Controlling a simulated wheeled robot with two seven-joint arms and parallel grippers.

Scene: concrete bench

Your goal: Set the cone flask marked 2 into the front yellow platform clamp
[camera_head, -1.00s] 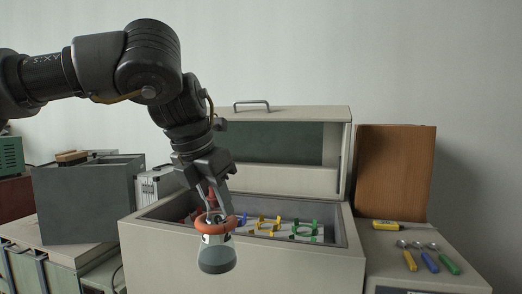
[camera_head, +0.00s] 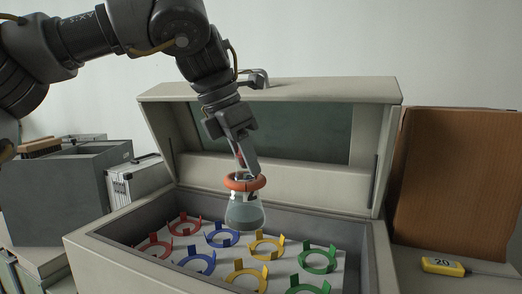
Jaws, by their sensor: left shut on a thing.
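My left gripper (camera_head: 246,172) is shut on the neck of a cone flask (camera_head: 245,212), which has an orange-red ring around its neck and greyish liquid inside. The platform carries two rows of clamps in red, blue, yellow and green. The front yellow clamp (camera_head: 247,276) is in the near row and looks empty. The back yellow clamp (camera_head: 267,247) lies behind it, just right of and below the flask. My right gripper is not in view.
The shaker's lid (camera_head: 270,92) stands open at the back. The box's front wall and side rims surround the platform. Blue clamps (camera_head: 200,262) and green clamps (camera_head: 318,260) flank the yellow ones. A brown board (camera_head: 455,185) and a yellow device (camera_head: 443,266) are at the right, a grey bin (camera_head: 60,195) at the left.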

